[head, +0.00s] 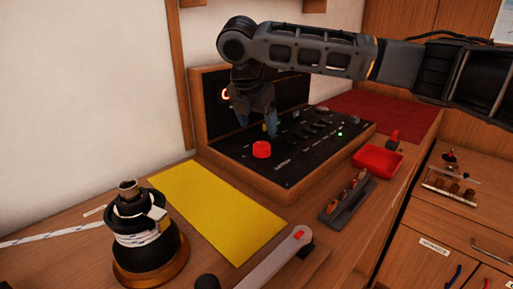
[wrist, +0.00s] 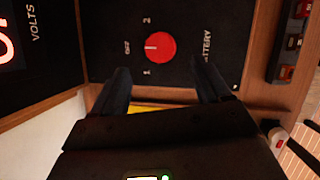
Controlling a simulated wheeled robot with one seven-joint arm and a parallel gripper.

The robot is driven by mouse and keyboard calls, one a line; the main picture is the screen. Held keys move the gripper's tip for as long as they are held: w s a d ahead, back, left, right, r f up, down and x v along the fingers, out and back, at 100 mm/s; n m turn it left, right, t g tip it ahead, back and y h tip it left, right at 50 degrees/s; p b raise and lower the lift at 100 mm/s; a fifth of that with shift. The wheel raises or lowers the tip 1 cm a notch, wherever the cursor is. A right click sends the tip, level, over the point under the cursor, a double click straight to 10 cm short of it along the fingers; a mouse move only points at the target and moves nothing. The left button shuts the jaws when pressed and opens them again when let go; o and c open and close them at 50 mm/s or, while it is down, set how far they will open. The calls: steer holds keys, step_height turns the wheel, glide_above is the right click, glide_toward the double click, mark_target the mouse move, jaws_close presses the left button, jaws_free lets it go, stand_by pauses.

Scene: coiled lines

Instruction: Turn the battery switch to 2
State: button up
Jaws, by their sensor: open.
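The battery switch is a round red knob (head: 262,149) on the black sloping panel (head: 290,170), near its front left corner. My gripper (head: 256,126) points down over the panel, just behind the knob in the head view. In the wrist view my gripper (wrist: 160,68) is open and empty, its fingers apart from the knob.
A wooden frame surrounds the panel, with an upright black display board (wrist: 35,45) showing VOLTS. Other switches and a green light (head: 340,134) lie to the right. A yellow sheet (head: 215,205), black winch (head: 145,235) and red tray (head: 378,158) are nearby.

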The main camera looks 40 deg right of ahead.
mark_target(262, 144)
steer(key=shift+x, duration=3.95)
steer(key=shift+c, duration=0.3)
steer(key=c, duration=1)
steer(key=shift+o, duration=0.2)
